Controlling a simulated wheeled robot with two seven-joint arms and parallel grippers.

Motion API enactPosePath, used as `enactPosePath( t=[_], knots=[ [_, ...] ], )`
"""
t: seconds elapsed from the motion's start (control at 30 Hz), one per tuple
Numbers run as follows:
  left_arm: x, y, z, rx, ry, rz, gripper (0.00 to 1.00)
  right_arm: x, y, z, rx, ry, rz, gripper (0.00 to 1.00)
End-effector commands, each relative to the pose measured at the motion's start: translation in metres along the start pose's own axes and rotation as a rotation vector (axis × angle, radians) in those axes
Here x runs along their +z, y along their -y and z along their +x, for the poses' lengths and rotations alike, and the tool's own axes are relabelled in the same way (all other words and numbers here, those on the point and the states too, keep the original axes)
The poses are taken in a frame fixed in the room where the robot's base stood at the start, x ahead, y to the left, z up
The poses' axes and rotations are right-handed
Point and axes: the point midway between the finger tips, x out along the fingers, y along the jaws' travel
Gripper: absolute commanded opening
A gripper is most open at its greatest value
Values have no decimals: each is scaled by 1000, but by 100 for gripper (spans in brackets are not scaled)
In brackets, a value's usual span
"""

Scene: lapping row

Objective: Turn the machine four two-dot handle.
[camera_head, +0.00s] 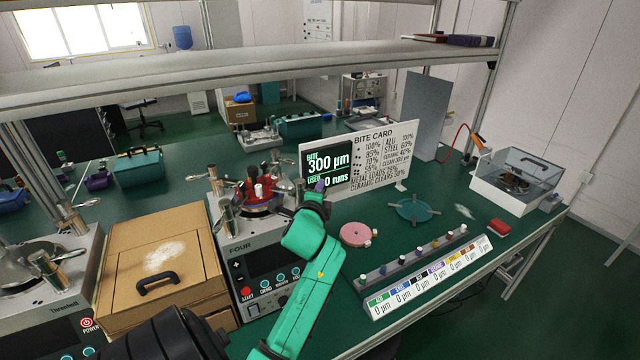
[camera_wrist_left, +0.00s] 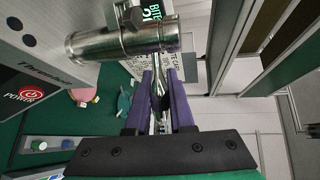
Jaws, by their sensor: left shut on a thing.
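Machine four (camera_head: 236,262), labelled FOUR, stands in mid bench with metal lever handles around its round plate. One handle (camera_head: 227,219) is at its left front. My left gripper (camera_head: 319,188) is at the machine's right side, its purple fingertips just showing above my green arm. In the left wrist view the purple fingers (camera_wrist_left: 160,98) are shut on a slim metal piece that looks like a handle. A thick metal cylinder (camera_wrist_left: 122,40) lies close beside them. I cannot make out dot marks on any handle, so I cannot tell which one is held. My right gripper is not in view.
A cardboard-coloured box (camera_head: 190,250) with a black handle stands left of the machine. A bite card (camera_head: 385,160) stands behind. A pink disc (camera_head: 358,235), a teal disc (camera_head: 413,209) and a rack of small pegs (camera_head: 365,281) lie to the right. A shelf (camera_head: 250,65) crosses above.

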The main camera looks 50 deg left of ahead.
Motion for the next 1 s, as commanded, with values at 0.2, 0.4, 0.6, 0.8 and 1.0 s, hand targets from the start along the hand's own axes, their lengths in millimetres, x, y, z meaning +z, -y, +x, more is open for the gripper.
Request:
enactPosePath(
  t=[0.2, 0.4, 0.6, 0.8, 1.0],
  knots=[
    [1, 2, 0, -7, -2, 2, 0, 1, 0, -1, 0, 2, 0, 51],
    [1, 2, 0, -7, -2, 2, 32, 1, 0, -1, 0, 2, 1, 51],
    [0, 2, 0, -4, -2, 1, 51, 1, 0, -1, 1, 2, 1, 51],
    [0, 0, -2, -3, -3, 1, 51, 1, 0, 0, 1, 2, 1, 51],
    [0, -3, -30, -2, -4, 1, 51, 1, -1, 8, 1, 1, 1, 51]
  ],
)
